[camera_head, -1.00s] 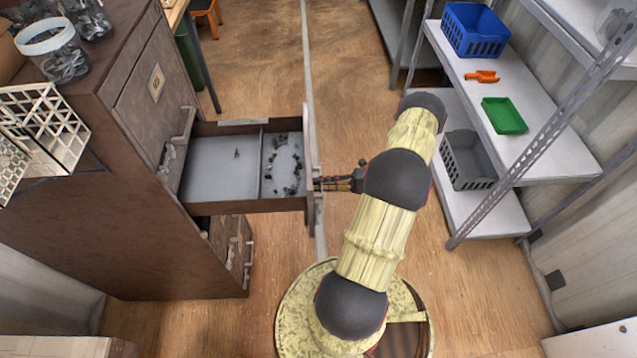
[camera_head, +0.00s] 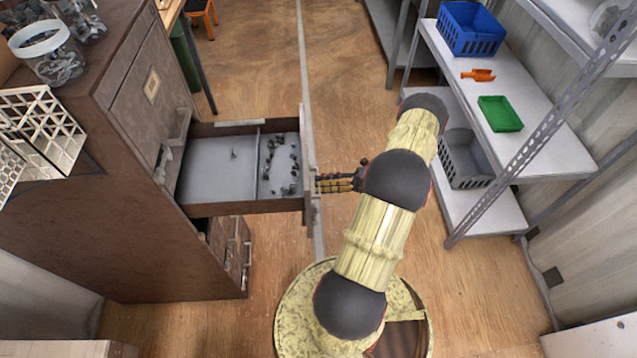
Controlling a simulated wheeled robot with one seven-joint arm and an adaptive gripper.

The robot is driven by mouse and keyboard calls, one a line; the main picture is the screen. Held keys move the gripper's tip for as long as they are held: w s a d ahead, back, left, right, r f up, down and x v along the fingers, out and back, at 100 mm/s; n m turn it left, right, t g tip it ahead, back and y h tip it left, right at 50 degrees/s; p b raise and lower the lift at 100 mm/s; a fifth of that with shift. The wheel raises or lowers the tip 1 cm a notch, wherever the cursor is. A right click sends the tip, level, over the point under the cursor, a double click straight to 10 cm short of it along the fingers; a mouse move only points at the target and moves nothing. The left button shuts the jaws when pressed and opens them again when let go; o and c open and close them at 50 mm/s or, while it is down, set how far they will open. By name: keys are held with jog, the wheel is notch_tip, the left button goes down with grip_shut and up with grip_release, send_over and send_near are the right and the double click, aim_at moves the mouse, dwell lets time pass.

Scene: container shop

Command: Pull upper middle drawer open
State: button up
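The brown cabinet (camera_head: 110,220) stands at the left. One of its upper drawers (camera_head: 245,207) is pulled far out to the right. Its grey inside is split by a divider, with small dark pieces mostly in the right compartment. My gripper (camera_head: 322,183) is at the outer face of this drawer's front, at handle height. The fingertips are hidden against the drawer front, so I cannot tell whether they are closed on the handle.
A metal shelf (camera_head: 545,150) at the right holds a blue basket (camera_head: 470,38), an orange scoop (camera_head: 478,75), a green tray (camera_head: 500,114) and a grey basket (camera_head: 465,160). The floor (camera_head: 265,60) beyond the drawer is clear.

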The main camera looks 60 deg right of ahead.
jog(key=v, duration=1)
jog(key=shift+s+d, duration=0.1)
